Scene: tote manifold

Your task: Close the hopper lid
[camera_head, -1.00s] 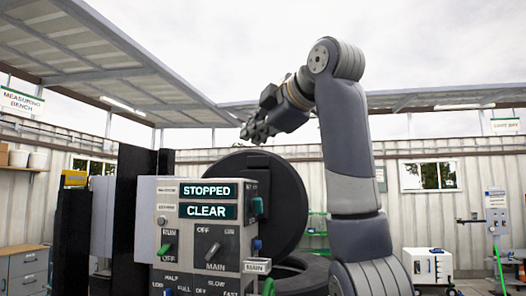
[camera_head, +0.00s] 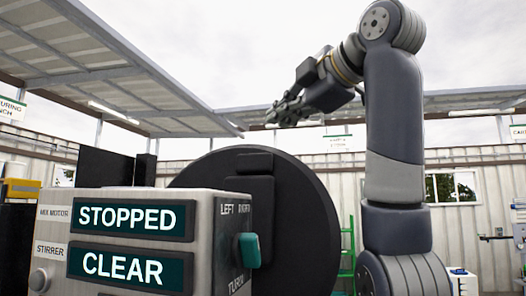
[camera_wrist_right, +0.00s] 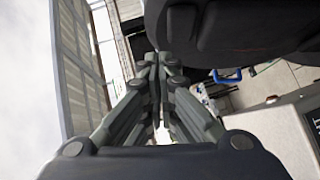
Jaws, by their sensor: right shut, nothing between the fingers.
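The hopper lid (camera_head: 305,235) is a large round black disc. It stands up on edge behind the control box, raised open, with a raised rib on its face. The box hides its lower left part, and the hopper's opening is out of sight. My right gripper (camera_head: 272,116) is shut and empty, up in the air above the lid's top edge, apart from it in the picture. In the right wrist view the shut fingers (camera_wrist_right: 152,62) point away, and the dark lid (camera_wrist_right: 240,25) fills the upper right. My left gripper is not in view.
A grey control box (camera_head: 50,225) stands close in front, with displays reading STOPPED and CLEAR and a teal knob (camera_head: 248,250) on its right side. A dark upright panel (camera_head: 105,168) stands behind it. A green rack (camera_head: 347,255) is at the back right.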

